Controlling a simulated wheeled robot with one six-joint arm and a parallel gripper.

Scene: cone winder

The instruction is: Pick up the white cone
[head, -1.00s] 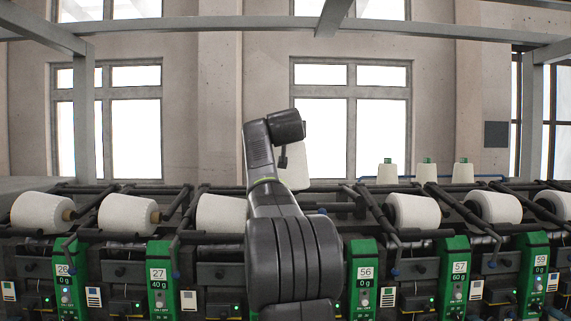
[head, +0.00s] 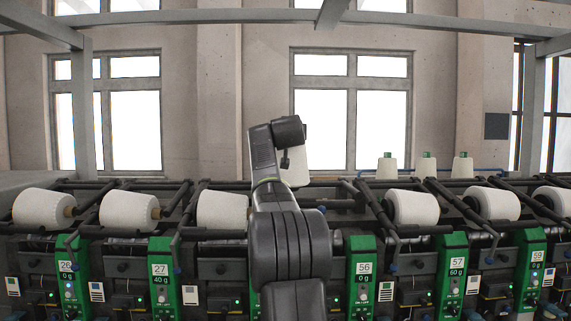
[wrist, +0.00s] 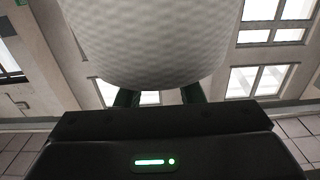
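A white cone (wrist: 150,40) with a dimpled surface fills the upper middle of the wrist view, right at my gripper (wrist: 160,92). The two dark fingers reach up to the cone's near end, and their tips are hidden behind it. My gripper appears shut on it. In the head view the same white cone (head: 297,168) shows beside the end of my arm, above the winder, nearly upright. My arm hides part of it and the gripper's fingers.
White yarn packages (head: 130,212) lie in a row along the winder, with black bars between them. Green numbered panels (head: 363,275) line its front. Several white cones (head: 387,168) stand at the back right. A grey overhead frame (head: 230,16) crosses the top.

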